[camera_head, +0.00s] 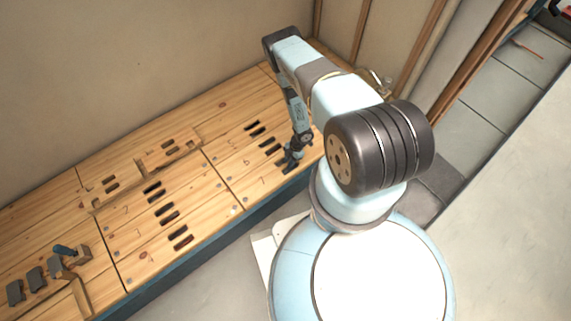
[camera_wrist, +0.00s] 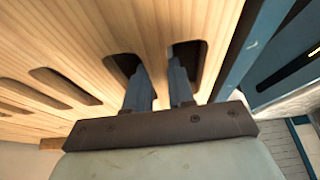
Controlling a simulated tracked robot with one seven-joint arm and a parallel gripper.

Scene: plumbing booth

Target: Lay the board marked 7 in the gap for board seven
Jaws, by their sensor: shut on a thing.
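Pale wooden boards with dark hand slots form a long bench top in the head view. My gripper (camera_head: 291,162) is down at the front edge of the right-hand board (camera_head: 222,160), which carries small marks, one perhaps a 7, too small to read surely. In the wrist view my gripper (camera_wrist: 160,78) has its two fingers in two neighbouring slots of this board (camera_wrist: 95,40), shut on the strip of wood between them. The board looks level with its neighbours; I cannot tell whether it is lifted. I cannot make out an open gap for board seven.
A slotted board (camera_head: 140,235) lies left of the held one. A narrower slotted piece (camera_head: 160,158) lies behind. A blue-handled tool (camera_head: 66,251) and several dark blocks (camera_head: 36,278) are at the far left. A wall (camera_head: 130,60) runs behind; grey floor lies in front.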

